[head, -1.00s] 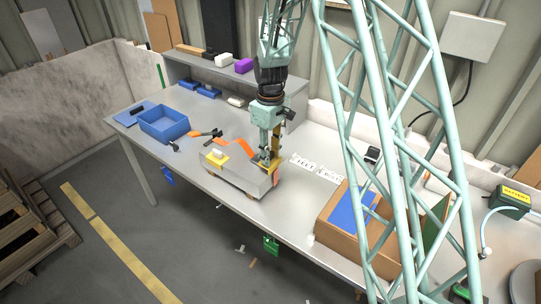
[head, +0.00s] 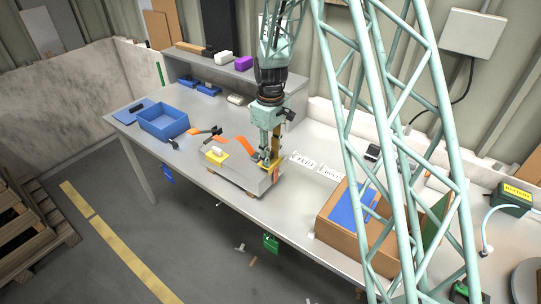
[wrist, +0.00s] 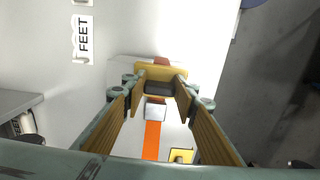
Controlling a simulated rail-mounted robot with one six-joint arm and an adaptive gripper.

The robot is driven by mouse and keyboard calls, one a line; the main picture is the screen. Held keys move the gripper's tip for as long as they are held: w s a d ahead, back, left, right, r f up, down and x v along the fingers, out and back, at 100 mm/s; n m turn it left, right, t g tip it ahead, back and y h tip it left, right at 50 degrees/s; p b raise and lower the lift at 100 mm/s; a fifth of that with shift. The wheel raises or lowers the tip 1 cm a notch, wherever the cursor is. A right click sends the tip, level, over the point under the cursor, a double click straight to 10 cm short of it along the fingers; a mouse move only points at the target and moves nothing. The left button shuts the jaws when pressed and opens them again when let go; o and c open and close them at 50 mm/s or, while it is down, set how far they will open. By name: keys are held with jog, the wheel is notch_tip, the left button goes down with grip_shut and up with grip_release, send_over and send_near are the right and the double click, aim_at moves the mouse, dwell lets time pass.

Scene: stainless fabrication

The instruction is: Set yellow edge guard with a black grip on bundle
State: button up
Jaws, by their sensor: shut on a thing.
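The yellow edge guard with a black grip (wrist: 160,74) is between my fingertips in the wrist view, at one end of the bundle. My gripper (wrist: 160,88) is shut on its black grip. In the head view, my gripper (head: 267,158) is low over the right end of the grey bundle (head: 238,176). I cannot tell whether the guard fully touches the bundle's edge. An orange strap (wrist: 152,140) runs along the bundle.
White "FEET" label cards (head: 304,161) lie to the right, before a brown box (head: 336,222). A shelf (head: 270,88) stands behind. Bench is clear between bundle and box.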

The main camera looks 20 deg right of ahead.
jog(key=shift+f+b, duration=0.6)
jog(key=shift+f, duration=0.45)
dwell(0.4)
jog(key=o, duration=0.9)
jog(key=shift+r, duration=0.1)
notch_tip(320, 180, up, 11)
jog(key=shift+r, duration=0.4)
jog(key=shift+r, duration=0.1)
dwell(0.7)
